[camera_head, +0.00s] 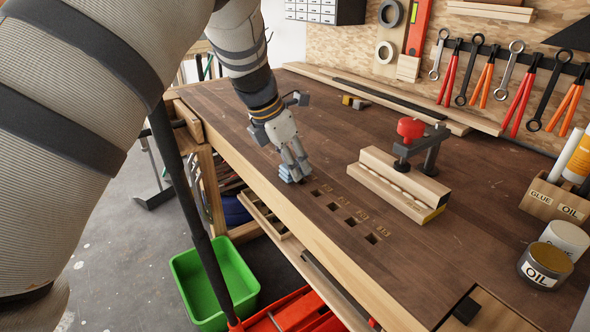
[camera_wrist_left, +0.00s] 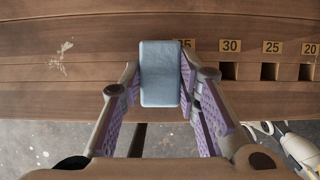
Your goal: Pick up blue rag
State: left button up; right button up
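The blue rag (camera_head: 290,173) is a light blue, folded, block-like piece at the front part of the workbench, beside the row of square holes. In the left wrist view the rag (camera_wrist_left: 160,72) fills the space between the fingers. My left gripper (camera_head: 293,165) points down at it, and its purple pads (camera_wrist_left: 160,88) lie against both sides of the rag. I cannot tell whether the rag still touches the bench. In the left wrist view, what looks like part of my right gripper (camera_wrist_left: 262,128) shows at the lower right, too small to read.
The workbench (camera_head: 215,100) has a red-knobbed clamp on a wooden block (camera_head: 400,182) right of the gripper. A yellow-black item (camera_head: 355,102) lies behind. A green bin (camera_head: 215,280) is on the floor.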

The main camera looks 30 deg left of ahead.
pick_arm(q)
jog(key=shift+c, duration=0.8)
